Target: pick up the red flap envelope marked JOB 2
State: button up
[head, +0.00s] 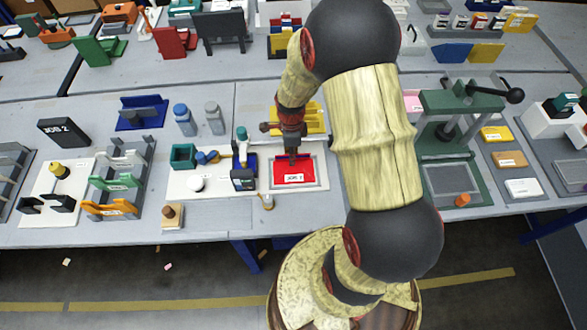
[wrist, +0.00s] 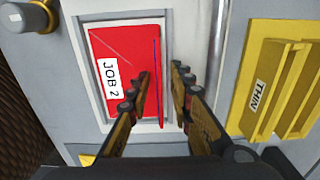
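The red flap envelope (head: 290,180) lies in a pale, framed recess on the table, with a white JOB label toward its front edge. In the wrist view the envelope (wrist: 112,48) shows its label as JOB 2. A thin red and blue upright flap (wrist: 158,95) stands along one side of it. My gripper (wrist: 160,78) is open and points down over that side, one finger on each side of the flap. A small gap seems to show between the flap and each finger. In the head view my gripper (head: 292,155) is above the envelope's back edge, its fingertips hard to make out.
A yellow holder labelled THIN (wrist: 270,85) stands close beside my gripper. A dark blue and black device (head: 243,172) stands left of the envelope. A black box marked JOB 2 (head: 63,132) is at far left. A green press (head: 455,120) stands to the right.

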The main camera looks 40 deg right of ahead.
grip_shut()
dwell(0.5)
